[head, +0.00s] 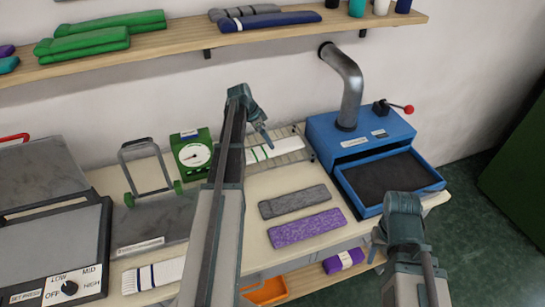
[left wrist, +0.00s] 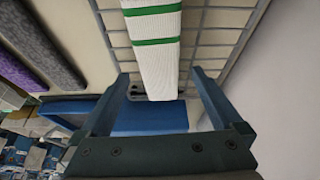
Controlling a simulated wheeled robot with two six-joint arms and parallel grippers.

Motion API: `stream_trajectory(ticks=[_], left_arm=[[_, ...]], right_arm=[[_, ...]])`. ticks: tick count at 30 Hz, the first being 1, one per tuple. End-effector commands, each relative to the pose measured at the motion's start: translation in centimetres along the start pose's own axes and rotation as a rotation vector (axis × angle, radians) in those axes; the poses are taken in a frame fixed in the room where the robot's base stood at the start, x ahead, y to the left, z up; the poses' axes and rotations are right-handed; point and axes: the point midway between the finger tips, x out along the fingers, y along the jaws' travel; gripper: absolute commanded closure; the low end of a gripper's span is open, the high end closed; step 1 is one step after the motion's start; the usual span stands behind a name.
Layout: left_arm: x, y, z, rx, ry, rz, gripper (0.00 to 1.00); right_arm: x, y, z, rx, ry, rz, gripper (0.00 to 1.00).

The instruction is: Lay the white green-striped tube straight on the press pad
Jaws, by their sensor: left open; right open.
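The white green-striped tube (head: 283,148) lies on a wire rack (head: 297,157) at the back of the table. It also shows in the left wrist view (left wrist: 155,50), its near end between the fingers. My left gripper (head: 263,131) is open above the tube; its two fingers (left wrist: 160,80) stand apart on either side, with no grip. My arm hides the tube's left part in the head view. The press at the far left, labelled set press, has a bare grey pad (head: 45,248) and a raised lid (head: 35,170). My right gripper (head: 378,247) is open and empty at the right front.
Grey (head: 293,201) and purple (head: 305,227) flat pieces lie mid-table. A blue machine (head: 350,140) with a dark tray stands right. A green dial scale (head: 192,153) and a metal-handled stand (head: 142,160) are left of the rack. A blue-striped white tube (head: 152,275) lies in front.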

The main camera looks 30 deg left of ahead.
Motion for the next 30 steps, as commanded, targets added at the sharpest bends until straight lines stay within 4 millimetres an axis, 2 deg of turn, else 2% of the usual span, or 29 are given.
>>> stream_trajectory(ticks=[1,7,11,22,30], left_arm=[[0.8,0.0,0.1,0.0,0.0,0.0,0.0],[0.8,0.0,0.0,0.0,0.0,0.0,0.0],[1.5,0.1,0.1,0.0,0.0,0.0,0.0],[5.8,0.2,0.2,0.001,0.0,-0.001,0.0],[5.9,0.3,0.0,0.0,0.0,-0.001,0.0]], right_arm=[[0.8,-0.1,0.0,0.0,0.0,0.0,0.5],[0.7,-0.1,0.0,0.0,0.0,0.0,0.5],[1.4,-0.1,-0.1,0.0,0.0,0.0,0.5],[5.5,-0.5,-0.3,0.0,0.0,0.0,0.5],[5.4,-0.5,-0.3,0.0,0.0,0.0,0.5]])
